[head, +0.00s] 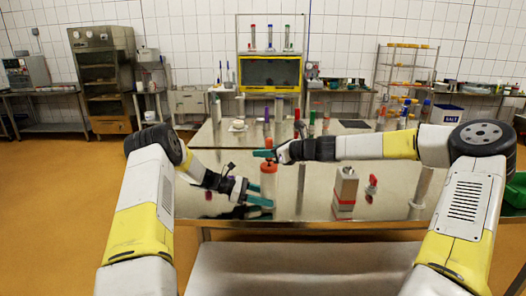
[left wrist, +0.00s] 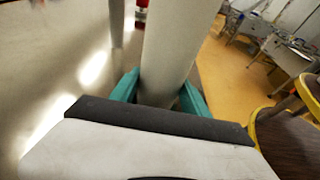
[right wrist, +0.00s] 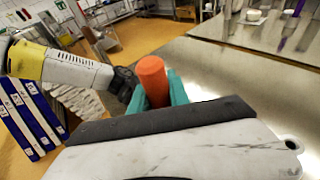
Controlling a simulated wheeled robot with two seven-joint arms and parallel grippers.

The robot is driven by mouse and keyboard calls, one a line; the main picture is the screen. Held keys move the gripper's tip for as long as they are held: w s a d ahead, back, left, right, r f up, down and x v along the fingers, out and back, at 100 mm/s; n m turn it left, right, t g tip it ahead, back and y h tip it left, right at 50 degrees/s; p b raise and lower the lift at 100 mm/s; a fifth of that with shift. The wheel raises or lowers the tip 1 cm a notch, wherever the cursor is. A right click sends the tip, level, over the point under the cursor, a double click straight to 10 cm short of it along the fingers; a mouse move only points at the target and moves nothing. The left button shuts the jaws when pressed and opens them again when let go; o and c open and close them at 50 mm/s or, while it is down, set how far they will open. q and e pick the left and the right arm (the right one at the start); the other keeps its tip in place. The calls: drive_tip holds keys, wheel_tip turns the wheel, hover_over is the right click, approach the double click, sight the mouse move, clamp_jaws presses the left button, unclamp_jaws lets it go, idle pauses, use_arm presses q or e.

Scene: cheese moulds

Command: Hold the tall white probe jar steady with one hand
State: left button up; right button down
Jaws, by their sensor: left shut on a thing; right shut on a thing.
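The tall white probe jar (head: 267,183) stands upright on the shiny metal table, with an orange-red top (head: 268,168). My left gripper (head: 260,193) is shut around the jar's body from the left. In the left wrist view the pale jar (left wrist: 168,50) rises between the two teal fingers. My right gripper (head: 264,154) is above, shut on the orange-red top. In the right wrist view the orange-red piece (right wrist: 153,80) sits between the teal fingers. I cannot tell whether this top is seated in the jar or lifted a little.
To the right on the table (head: 310,208) stand a white box with a red band (head: 345,190), a small red item (head: 371,185) and a pale cylinder (head: 420,188). Several coloured-top cylinders stand farther back. The table's front edge is close, with a lower pale surface (head: 300,268) before it.

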drive_tip(key=shift+f, duration=0.95)
drive_tip(key=c, duration=1.2)
unclamp_jaws()
drive_tip(key=shift+o, duration=0.2)
drive_tip(key=v, duration=1.2)
drive_tip(key=shift+f, duration=0.1)
use_arm(q)
drive_tip(key=o, duration=1.1)
drive_tip(key=shift+c, duration=0.2)
drive_tip(key=shift+a, duration=0.1)
